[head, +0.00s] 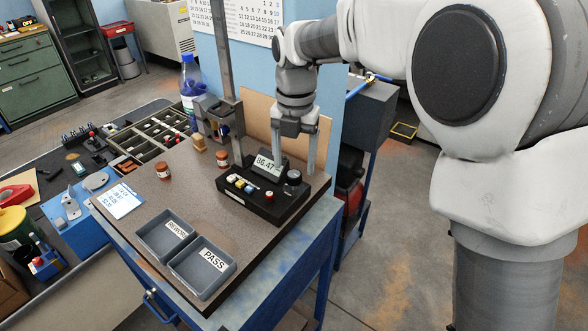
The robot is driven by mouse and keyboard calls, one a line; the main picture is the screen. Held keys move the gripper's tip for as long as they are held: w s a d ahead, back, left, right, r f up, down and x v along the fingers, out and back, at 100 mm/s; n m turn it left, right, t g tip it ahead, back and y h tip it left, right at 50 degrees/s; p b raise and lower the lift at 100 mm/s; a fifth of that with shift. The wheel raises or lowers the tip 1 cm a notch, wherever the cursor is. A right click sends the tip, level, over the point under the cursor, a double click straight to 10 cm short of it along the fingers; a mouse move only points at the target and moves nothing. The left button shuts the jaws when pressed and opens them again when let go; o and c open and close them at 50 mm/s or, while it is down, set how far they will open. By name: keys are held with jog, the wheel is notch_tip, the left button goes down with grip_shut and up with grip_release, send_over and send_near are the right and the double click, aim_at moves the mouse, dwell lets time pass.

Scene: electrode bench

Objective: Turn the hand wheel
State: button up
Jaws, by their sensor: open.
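A black box (262,206) with a lit display reading 86.47 (268,163) and several coloured buttons stands on the brown bench top (180,190). A round dark knob (293,177) sits at its right end; it looks like the hand wheel, though I cannot be sure. My gripper (294,160) points down with its fingers apart and empty. In the picture the fingers come down on either side of the space just above the knob. I cannot tell their exact height or whether they touch anything.
A tall grey column (224,70) with a carriage (216,116) rises behind the box. Two grey trays, REWORK (152,240) and PASS (184,277), lie at the front. Small brown jars (162,170) stand left. The bench top's left middle is mostly free.

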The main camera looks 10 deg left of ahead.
aim_at(294, 181)
jog(key=shift+f, duration=1.35)
grip_shut()
